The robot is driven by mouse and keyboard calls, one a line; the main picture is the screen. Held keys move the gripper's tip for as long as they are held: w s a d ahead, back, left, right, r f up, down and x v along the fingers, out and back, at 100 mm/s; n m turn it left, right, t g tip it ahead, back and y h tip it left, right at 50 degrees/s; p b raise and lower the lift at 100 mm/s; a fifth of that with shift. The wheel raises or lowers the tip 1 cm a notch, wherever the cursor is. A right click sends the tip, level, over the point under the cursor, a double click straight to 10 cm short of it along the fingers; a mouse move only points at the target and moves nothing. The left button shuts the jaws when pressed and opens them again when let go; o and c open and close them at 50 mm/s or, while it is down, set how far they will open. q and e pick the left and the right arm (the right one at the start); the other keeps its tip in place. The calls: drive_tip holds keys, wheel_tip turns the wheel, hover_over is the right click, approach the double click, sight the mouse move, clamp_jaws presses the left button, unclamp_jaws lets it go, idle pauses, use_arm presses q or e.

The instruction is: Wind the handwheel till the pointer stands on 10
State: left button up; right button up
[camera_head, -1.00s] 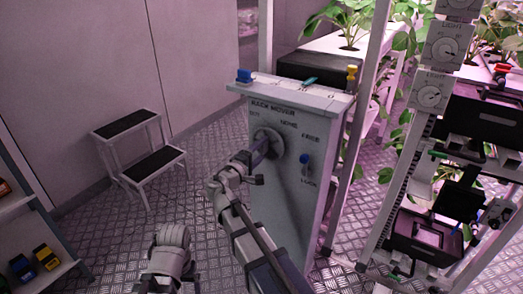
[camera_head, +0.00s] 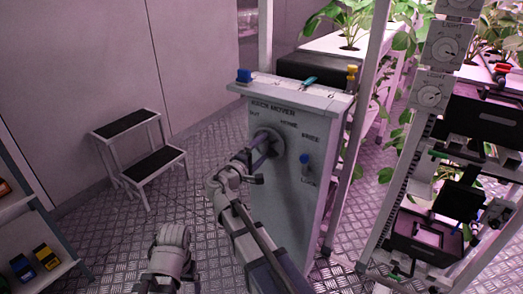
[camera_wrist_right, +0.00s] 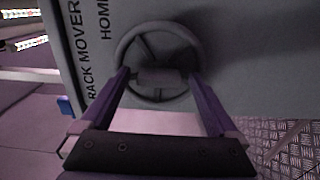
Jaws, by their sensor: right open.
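The grey handwheel (camera_head: 271,139) is on the front of the white cabinet marked RACK MOVER (camera_head: 305,200). In the right wrist view the spoked wheel (camera_wrist_right: 158,95) fills the space between my fingers. My right gripper (camera_head: 261,150) is at the wheel with its purple fingers apart; in the wrist view the gripper (camera_wrist_right: 159,78) has one finger on each side of the rim. I cannot tell whether they touch it. A small teal piece (camera_head: 309,80), perhaps the pointer, sits on the cabinet's top; its reading is too small to make out. My left gripper does not show.
A blue-knobbed lever (camera_head: 305,159) is right of the wheel. A step stool (camera_head: 140,150) stands at left. A rack post with dials (camera_head: 431,96) is at right.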

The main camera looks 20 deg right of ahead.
drive_tip(key=v, duration=0.8)
drive_tip(key=shift+w, duration=0.1)
drive_tip(key=shift+x, duration=3.95)
